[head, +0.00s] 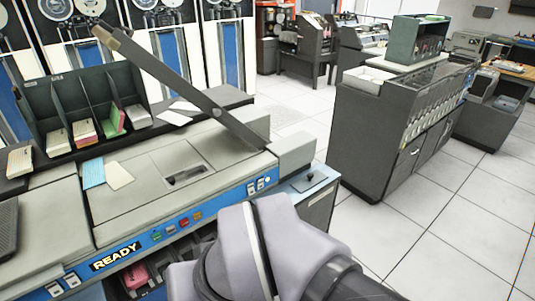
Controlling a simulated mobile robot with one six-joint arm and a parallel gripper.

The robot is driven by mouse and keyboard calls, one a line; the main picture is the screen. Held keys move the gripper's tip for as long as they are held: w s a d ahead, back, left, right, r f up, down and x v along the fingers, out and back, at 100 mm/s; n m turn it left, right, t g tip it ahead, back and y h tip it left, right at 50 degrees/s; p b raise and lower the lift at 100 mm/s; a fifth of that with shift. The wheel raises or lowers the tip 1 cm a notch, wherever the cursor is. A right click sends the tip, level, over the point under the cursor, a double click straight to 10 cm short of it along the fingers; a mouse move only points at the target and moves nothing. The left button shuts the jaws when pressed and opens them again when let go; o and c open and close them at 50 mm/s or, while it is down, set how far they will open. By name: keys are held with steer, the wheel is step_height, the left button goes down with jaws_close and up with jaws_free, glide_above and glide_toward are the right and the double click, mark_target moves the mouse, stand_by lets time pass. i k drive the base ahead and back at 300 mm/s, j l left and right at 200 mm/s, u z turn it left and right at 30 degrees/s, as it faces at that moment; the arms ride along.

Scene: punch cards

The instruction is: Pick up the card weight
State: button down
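A small dark knob on a light plate (310,177), which looks like the card weight, sits at the right end of the card machine (150,200), just below its raised grey end block. What lies under the plate cannot be told. My pale purple-grey arm links fill the bottom middle of the head view, below and to the left of the knob. My gripper does not show in this view, so its position and whether it holds anything cannot be seen.
A long dark bar (180,85) slants up over the machine top from its right end. Card stacks (85,132) stand in the dark rack at left. Loose cards (93,173) lie on the machine. A grey cabinet (385,130) stands at right; the tiled floor between is clear.

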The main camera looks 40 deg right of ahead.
mark_target(302, 185)
steer(key=i+l+z, duration=0.1)
steer(key=z, duration=1.55)
steer(key=i+l+u, duration=0.45)
steer(key=i+l, duration=0.15)
steer(key=i, duration=0.2)
steer(key=i+l+u, duration=0.45)
steer(key=i+l, duration=0.3)
steer(key=l, duration=0.15)
